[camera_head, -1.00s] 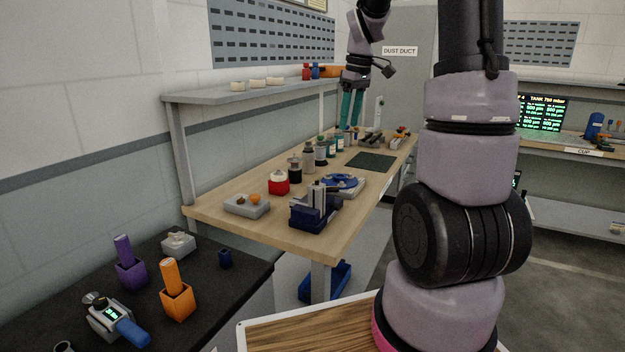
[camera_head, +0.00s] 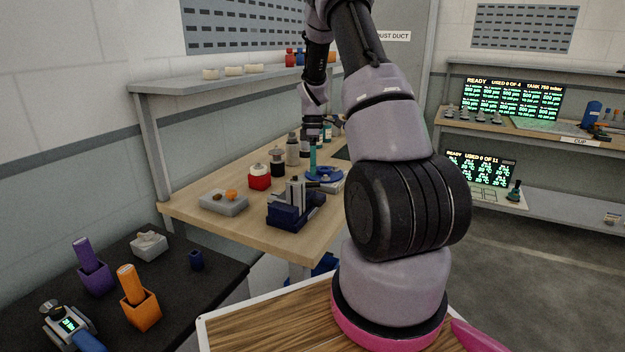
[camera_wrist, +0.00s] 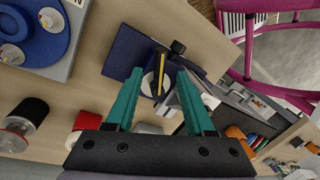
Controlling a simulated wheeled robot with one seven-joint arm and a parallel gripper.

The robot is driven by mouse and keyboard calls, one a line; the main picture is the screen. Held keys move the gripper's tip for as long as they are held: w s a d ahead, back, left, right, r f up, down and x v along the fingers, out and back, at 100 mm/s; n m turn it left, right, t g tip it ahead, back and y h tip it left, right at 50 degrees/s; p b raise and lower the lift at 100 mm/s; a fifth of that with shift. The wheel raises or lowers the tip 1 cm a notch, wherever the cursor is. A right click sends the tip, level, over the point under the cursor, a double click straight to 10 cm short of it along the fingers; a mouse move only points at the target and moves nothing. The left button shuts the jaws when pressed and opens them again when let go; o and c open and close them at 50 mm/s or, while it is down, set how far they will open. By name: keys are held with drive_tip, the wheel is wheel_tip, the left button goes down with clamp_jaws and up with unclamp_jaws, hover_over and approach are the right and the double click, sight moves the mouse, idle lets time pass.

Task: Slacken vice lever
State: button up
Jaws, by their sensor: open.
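The vice (camera_head: 284,212) stands near the front edge of the wooden bench, with a dark blue body and grey upright metal parts. A short dark bar, apparently its lever (camera_head: 308,184), sticks out near its top. In the wrist view the vice's blue body (camera_wrist: 127,52) lies ahead of my gripper (camera_wrist: 160,72), and a black knob (camera_wrist: 178,47) shows beyond the fingertips. My teal fingers are apart with nothing held between them. They appear above the vice; the exact gap to the lever cannot be told. In the head view my gripper (camera_head: 312,156) is seen nearly edge-on.
A blue round disc on a grey plate (camera_head: 325,175) lies just behind the vice. A red-based jar (camera_head: 260,178) and a grey tray (camera_head: 223,203) stand to its left, with several bottles behind. A shelf (camera_head: 170,86) overhangs the bench's back.

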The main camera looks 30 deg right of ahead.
sight(308, 186)
drive_tip(key=shift+s+a+f, duration=0.1)
drive_tip(key=shift+s+f, duration=0.15)
drive_tip(key=shift+f, duration=0.85)
drive_tip(key=shift+s+a+f, duration=0.1)
drive_tip(key=shift+s+f, duration=0.1)
drive_tip(key=shift+f, duration=0.85)
clamp_jaws()
